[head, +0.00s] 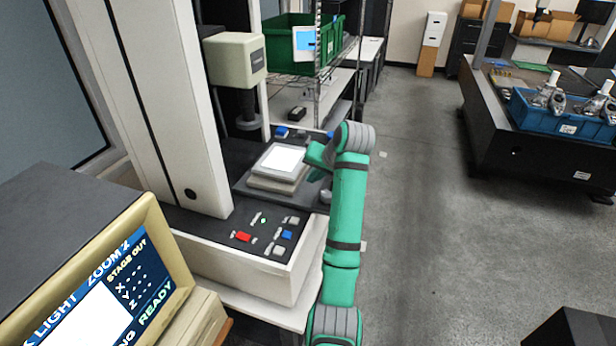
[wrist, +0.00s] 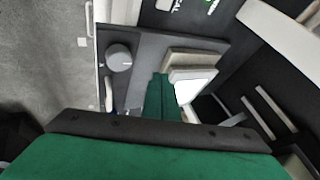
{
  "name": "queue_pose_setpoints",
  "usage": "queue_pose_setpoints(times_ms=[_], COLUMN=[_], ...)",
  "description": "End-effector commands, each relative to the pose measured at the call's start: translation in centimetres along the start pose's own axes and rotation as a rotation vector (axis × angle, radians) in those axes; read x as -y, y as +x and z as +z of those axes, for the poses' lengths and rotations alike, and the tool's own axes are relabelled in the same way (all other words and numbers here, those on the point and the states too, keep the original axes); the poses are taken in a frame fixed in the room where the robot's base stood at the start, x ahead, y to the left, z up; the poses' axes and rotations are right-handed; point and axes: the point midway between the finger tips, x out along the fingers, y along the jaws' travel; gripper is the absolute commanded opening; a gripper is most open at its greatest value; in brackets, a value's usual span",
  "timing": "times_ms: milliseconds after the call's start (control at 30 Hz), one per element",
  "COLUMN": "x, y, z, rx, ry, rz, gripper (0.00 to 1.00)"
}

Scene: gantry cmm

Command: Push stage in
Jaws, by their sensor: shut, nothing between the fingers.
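The stage is a dark flat plate (head: 298,198) on the measuring machine's base, with a pale raised block and a bright white lit square (head: 283,157) on top. It sticks out toward my arm. My gripper (head: 312,160) is at the right side of the pale block, with its fingers pointing left toward it. In the wrist view the green fingers (wrist: 161,92) are together, shut and empty, beside the pale block and the lit square (wrist: 190,84). They look very close to the block; I cannot tell if they touch. A round grey knob (wrist: 119,58) sits at the stage's edge.
A screen (head: 120,290) at the lower left reads "STAGE OUT" and "READY". A button panel (head: 262,232) is at the machine's front. The machine's head (head: 236,60) hangs above, behind the stage. A wire shelf with a green bin (head: 285,45) stands behind. Open floor lies to the right.

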Motion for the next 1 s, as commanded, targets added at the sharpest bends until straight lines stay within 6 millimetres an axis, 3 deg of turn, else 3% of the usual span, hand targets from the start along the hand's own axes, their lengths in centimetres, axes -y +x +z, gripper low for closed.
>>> queue_pose_setpoints(times_ms=[500,700,1000], x=[0.0,0.0,0.0], y=[7.8,9.3,9.5], z=[0.1,0.0,0.0], rx=[0.002,0.001,0.001], ry=[0.0,0.0,0.0], rz=[0.0,0.0,0.0], gripper=[0.0,0.0,0.0])
